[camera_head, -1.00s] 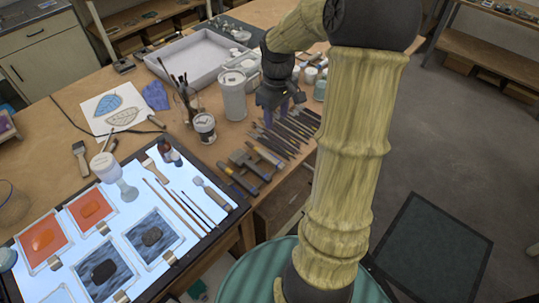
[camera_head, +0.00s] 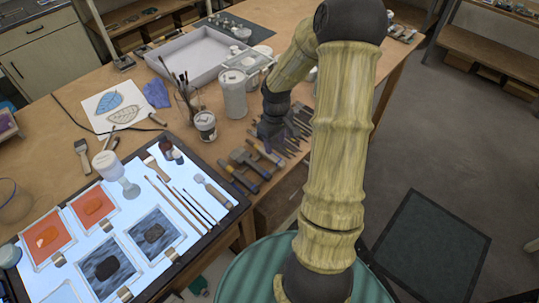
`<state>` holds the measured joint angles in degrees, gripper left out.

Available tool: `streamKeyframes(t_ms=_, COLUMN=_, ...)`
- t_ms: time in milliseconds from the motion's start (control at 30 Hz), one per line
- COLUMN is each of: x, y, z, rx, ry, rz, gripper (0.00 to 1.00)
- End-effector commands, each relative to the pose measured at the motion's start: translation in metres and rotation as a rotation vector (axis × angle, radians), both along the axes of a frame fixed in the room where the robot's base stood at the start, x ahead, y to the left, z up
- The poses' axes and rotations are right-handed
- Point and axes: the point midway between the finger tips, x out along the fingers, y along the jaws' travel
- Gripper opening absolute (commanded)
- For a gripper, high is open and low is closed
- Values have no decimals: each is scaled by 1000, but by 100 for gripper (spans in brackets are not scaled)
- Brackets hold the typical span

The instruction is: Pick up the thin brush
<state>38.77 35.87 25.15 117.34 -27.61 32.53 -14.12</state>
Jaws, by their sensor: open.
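Several slender brushes lie side by side on the lit panel (camera_head: 130,188), to the right of its middle. The thinnest-looking brush (camera_head: 199,207) has a dark handle, and a lighter wooden brush (camera_head: 176,205) lies to its left. My gripper (camera_head: 272,140) points down over the row of dark tools on the wooden table, up and right of these brushes and apart from them. It is open. Its fingertips are small and dark against the tools, so their exact gap is hard to see. Nothing shows held in it.
Dark slim tools (camera_head: 292,134) and thick-handled tools (camera_head: 240,172) lie near the table's right edge. A jar of upright brushes (camera_head: 186,98), a tall white can (camera_head: 233,95) and a paint tin (camera_head: 205,125) stand left of my gripper. Glass panes lie on the panel's left.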

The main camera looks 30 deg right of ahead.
Motion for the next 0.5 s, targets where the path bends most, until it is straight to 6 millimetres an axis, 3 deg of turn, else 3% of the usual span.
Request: streamKeyframes(t_ms=500, x=-1, y=2, z=-14, rx=2, ry=2, rz=-1, gripper=45)
